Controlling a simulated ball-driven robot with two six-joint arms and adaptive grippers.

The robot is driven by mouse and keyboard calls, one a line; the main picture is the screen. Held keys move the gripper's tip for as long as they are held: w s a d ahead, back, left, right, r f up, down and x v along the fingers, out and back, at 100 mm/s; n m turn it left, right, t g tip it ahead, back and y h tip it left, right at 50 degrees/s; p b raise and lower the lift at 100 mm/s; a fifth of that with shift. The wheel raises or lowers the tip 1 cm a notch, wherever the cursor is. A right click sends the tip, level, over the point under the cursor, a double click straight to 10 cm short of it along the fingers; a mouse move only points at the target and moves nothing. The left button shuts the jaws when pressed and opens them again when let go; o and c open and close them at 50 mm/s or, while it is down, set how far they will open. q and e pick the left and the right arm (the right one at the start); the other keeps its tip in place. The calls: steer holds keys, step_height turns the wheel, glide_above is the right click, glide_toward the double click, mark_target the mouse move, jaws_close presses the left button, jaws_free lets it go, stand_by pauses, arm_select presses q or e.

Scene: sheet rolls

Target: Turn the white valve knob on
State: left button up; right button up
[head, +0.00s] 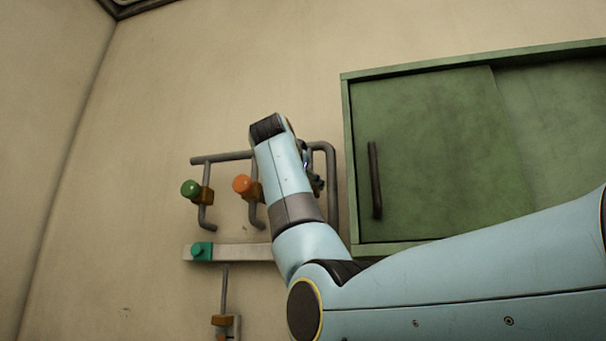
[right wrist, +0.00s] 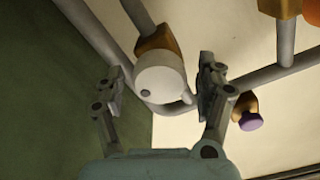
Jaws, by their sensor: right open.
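The white valve knob (right wrist: 162,78) sits on a brass-coloured valve body (right wrist: 156,42) on a grey pipe in the right wrist view. My right gripper (right wrist: 160,70) is open, with one finger on each side of the knob. I cannot tell whether either finger touches it. In the head view my right arm hides the white knob, and only a dark bit of the right gripper (head: 316,181) shows past the arm. My left gripper is not in view.
A green knob (head: 190,188) and an orange knob (head: 241,184) are on pipes left of my arm. A teal knob (head: 201,250) is on a pale rail (head: 250,253). A purple knob (right wrist: 250,121) is near my right finger. A green cabinet (head: 430,150) stands right.

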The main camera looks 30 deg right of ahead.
steer(key=shift+c, duration=0.2)
steer(key=c, duration=1.1)
steer(key=shift+n, duration=0.3)
steer(key=n+p, duration=0.1)
steer(key=n, duration=0.3)
steer(key=shift+n, duration=0.3)
steer(key=n+p, duration=0.1)
steer(key=n, duration=0.3)
steer(key=shift+w+r, duration=0.1)
steer(key=n+p, duration=0.2)
steer(key=n, duration=0.2)
steer(key=shift+a+n, duration=0.1)
steer(key=shift+n, duration=0.3)
steer(key=shift+n+p, duration=0.65)
steer(key=shift+n, duration=1.35)
steer(key=shift+w, duration=0.1)
